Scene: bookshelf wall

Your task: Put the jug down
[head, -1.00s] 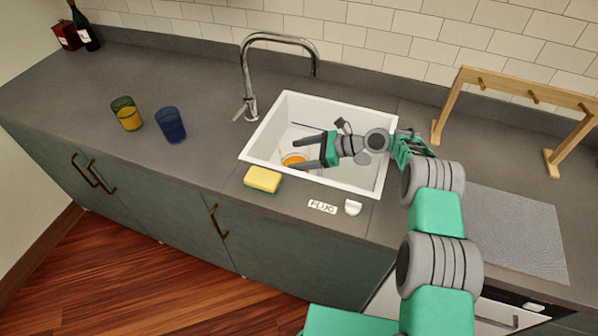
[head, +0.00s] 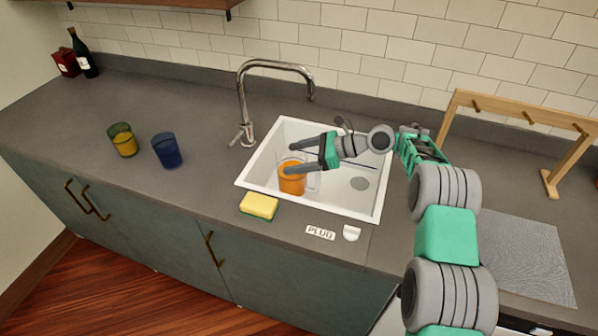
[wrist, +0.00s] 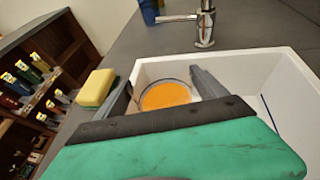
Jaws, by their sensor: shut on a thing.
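The jug (head: 292,184) is clear with orange liquid in it, and it shows in the head view over the white sink (head: 356,206). My gripper (head: 289,159) is shut on it, with one finger on each side of its upper part. In the wrist view the jug (wrist: 166,96) is seen from above between the two fingers, its round rim and orange liquid level-looking. The green gripper body hides its near side. I cannot tell whether its base touches the sink floor.
A chrome tap (head: 243,105) stands behind the sink. A yellow sponge (head: 259,205), a PLUG label (head: 320,233) and a white plug (head: 351,233) lie along the front. A blue cup (head: 167,151) and a yellow-green cup (head: 123,140) stand left. A wooden rack (head: 545,118) stands right.

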